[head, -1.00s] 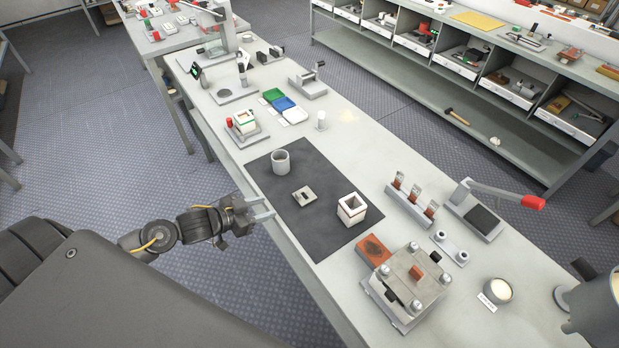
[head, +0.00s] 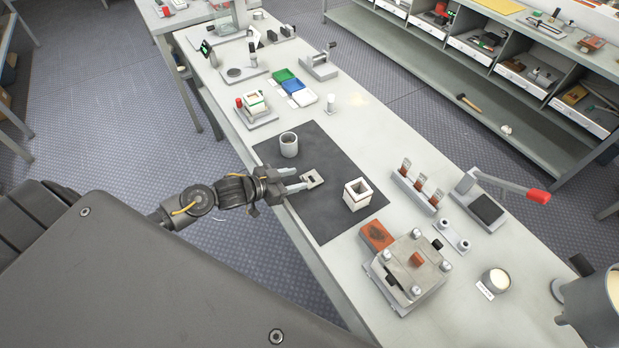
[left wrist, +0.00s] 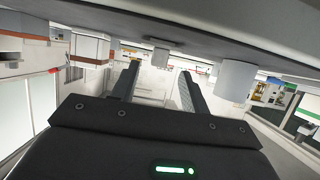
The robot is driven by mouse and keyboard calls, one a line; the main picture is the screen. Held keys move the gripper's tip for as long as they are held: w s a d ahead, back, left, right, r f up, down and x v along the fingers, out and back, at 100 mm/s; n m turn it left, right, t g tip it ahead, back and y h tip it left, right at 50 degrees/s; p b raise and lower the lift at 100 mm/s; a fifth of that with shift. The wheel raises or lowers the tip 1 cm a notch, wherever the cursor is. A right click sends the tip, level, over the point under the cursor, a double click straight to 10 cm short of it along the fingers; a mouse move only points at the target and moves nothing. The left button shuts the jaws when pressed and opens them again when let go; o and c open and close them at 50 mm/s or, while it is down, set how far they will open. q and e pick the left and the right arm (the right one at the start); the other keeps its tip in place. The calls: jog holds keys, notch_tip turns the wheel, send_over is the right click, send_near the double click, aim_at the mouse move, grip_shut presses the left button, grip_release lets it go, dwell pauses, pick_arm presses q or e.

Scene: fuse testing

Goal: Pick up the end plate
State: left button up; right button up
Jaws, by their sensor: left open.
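The end plate appears to be the small flat grey plate (head: 312,179) with a dark square opening, lying on the dark mat (head: 330,225). It also shows as a thin edge in the left wrist view (left wrist: 158,43). My left gripper (head: 301,181) is open, its fingers pointing at the plate from the left, with the tips very close to its near edge. Whether the fingers touch the plate cannot be told. The fingers also show in the left wrist view (left wrist: 155,78), with nothing seen held between them. My right gripper is not in view.
A grey cup (head: 289,145) stands behind the plate on the mat. A white square hollow block (head: 356,195) stands to its right. A clamped metal fixture (head: 409,270) and a rack of fuses (head: 417,190) lie farther right. Bare mat lies in front of the plate.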

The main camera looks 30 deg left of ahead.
aim_at(304, 178)
pick_arm(q)
jog(key=p+x, duration=0.1)
jog(key=x, duration=0.3)
jog(key=shift+w+d+f, duration=0.1)
jog(key=shift+d+f, duration=0.05)
jog(key=shift+d, duration=0.05)
jog(key=shift+c, duration=0.3)
grip_shut()
